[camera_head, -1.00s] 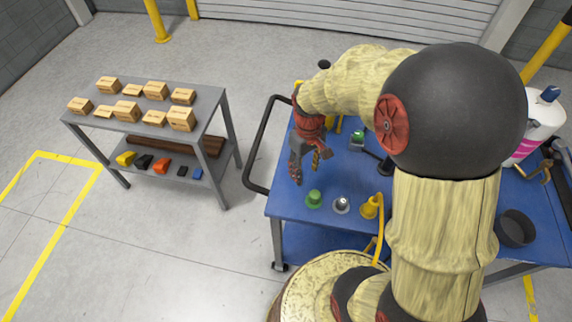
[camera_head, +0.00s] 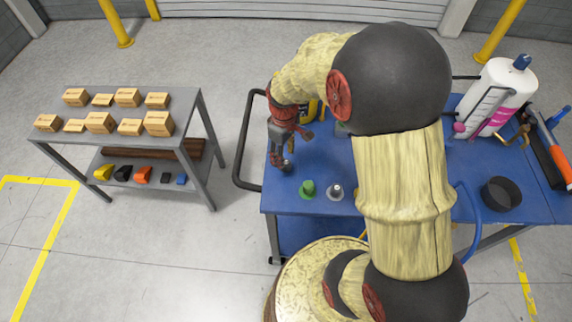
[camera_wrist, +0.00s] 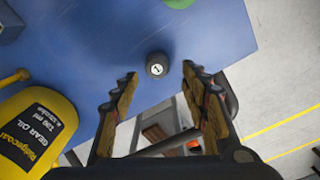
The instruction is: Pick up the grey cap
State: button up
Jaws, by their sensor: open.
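A small dark grey cap (camera_wrist: 157,67) with a pale mark on top stands on the blue table in the wrist view. It lies between and slightly beyond my fingertips, with clear gaps to both sides. My gripper (camera_wrist: 158,76) is open and empty above it. In the head view my gripper (camera_head: 283,148) points down over the table's left part, and a small grey shape, apparently this cap (camera_head: 287,168), shows just below its fingers. A lighter silver-grey piece (camera_head: 335,192) stands farther right in the head view.
A green cap (camera_head: 307,190) stands close to the right front. A yellow gear oil bottle (camera_wrist: 38,130) is beside my left finger in the wrist view. A black round bin (camera_head: 501,194) is on the table's right. A shelf with boxes (camera_head: 190,108) stands left.

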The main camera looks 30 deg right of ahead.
aim_at(286, 162)
jog(key=f, duration=0.3)
jog(key=f+b, duration=0.1)
jog(key=shift+d+f, duration=0.25)
jog(key=shift+c, duration=0.9)
jog(key=c, duration=0.6)
